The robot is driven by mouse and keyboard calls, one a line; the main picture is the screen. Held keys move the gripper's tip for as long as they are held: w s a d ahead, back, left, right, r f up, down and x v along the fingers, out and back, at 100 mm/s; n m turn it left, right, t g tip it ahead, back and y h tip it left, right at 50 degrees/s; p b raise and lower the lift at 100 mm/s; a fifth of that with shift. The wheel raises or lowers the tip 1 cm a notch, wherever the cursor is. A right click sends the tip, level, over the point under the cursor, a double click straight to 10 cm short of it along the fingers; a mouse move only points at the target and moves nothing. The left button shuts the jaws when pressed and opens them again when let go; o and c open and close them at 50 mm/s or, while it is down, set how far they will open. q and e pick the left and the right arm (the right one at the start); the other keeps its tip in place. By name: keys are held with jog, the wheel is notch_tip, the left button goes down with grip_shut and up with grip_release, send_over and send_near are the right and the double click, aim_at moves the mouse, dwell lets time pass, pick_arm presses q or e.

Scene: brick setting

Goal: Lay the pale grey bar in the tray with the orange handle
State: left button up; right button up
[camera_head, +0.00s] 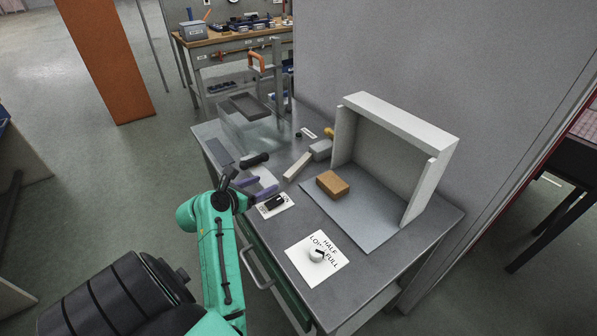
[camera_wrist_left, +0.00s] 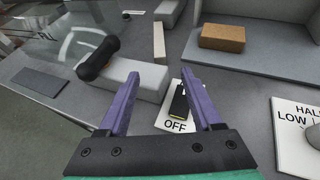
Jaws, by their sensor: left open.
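The pale grey bar (camera_head: 265,177) lies on the grey bench just beyond my left gripper (camera_head: 267,184). In the left wrist view the bar (camera_wrist_left: 140,79) lies crosswise, with a black rounded grip (camera_wrist_left: 98,58) at its left end. My left gripper (camera_wrist_left: 160,75) is open, with its purple fingers apart and nothing held between them. The left finger overlaps the bar in that view; I cannot tell whether they touch. The orange handle (camera_head: 257,62) stands at the bench's far end, by the dark tray (camera_head: 250,105). My right gripper is not in view.
A switch plate marked OFF (camera_wrist_left: 178,124) lies near the right finger. A cream strip (camera_head: 298,166), a grey block (camera_head: 320,150) and a brown block (camera_head: 333,184) lie beyond. A pale open frame (camera_head: 400,123) stands at right, and a clear panel (camera_head: 232,128) before the tray.

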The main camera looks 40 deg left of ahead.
aim_at(288, 174)
pick_arm(q)
jog(key=x, duration=1.4)
jog(key=shift+w+a+f, duration=0.1)
jog(key=shift+w+f, duration=0.15)
jog(key=shift+f, duration=0.2)
jog(key=shift+s, duration=0.1)
grip_shut()
